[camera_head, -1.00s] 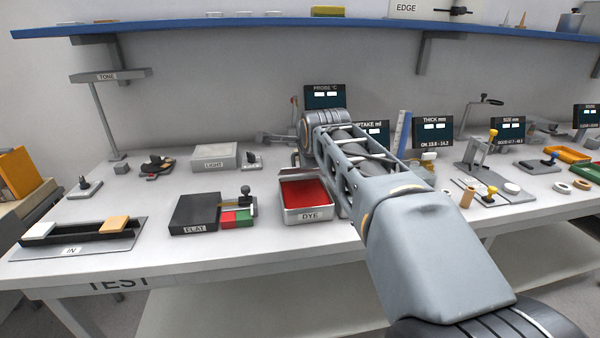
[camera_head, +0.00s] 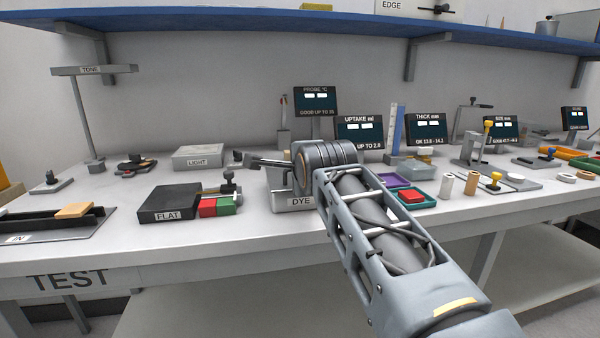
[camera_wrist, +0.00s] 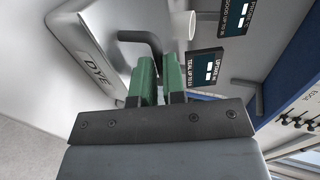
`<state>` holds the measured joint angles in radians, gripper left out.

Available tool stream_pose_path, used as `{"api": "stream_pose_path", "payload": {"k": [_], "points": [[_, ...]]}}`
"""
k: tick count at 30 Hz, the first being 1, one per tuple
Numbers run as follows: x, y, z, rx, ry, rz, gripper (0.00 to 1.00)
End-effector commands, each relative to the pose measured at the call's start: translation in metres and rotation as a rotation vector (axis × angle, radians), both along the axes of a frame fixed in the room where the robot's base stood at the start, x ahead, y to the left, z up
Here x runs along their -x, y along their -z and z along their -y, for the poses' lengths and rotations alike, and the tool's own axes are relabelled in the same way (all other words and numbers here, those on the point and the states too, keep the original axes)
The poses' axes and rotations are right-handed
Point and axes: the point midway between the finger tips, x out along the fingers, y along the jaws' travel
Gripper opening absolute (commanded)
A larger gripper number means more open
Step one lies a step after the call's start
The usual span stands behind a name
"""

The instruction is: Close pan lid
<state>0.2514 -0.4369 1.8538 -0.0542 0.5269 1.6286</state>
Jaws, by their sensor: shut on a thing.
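The steel pan labelled DYE (camera_head: 292,203) stands near the table's front edge in the head view, mostly behind my wrist. In the wrist view its labelled side wall (camera_wrist: 78,50) fills the upper left. A dark bent handle (camera_wrist: 152,42) runs down between the green fingers of my gripper (camera_wrist: 161,72), which is shut on it. A flat grey surface, seemingly the lid (camera_wrist: 112,12), lies by the handle over the pan. No red dye shows now. I cannot tell whether the lid is fully seated.
A black FLAT block (camera_head: 170,203) and red and green blocks (camera_head: 217,206) stand left of the pan. Purple and teal trays (camera_head: 414,200) are at its right. Display screens (camera_head: 358,136) stand behind. A blue shelf (camera_head: 250,22) hangs above.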

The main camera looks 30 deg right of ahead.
Motion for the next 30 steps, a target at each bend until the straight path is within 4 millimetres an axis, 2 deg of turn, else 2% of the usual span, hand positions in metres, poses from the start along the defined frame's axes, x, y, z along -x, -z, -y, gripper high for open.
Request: {"api": "stream_pose_path", "payload": {"k": [1,3,16,17,24,30], "points": [[0.0005,0.0114,0.0001,0.0,-0.001,-0.027,0.0],[0.0007,0.0136,-0.0007,-0.001,-0.002,-0.031,0.0],[0.0002,0.0162,-0.0007,-0.003,-0.003,-0.034,0.0],[0.0003,0.0163,-0.0007,-0.003,-0.003,-0.034,0.12],[0.0001,0.0161,-0.0007,-0.005,-0.002,-0.034,0.35],[0.0001,0.0158,-0.0008,-0.007,-0.001,-0.033,0.37]]}}
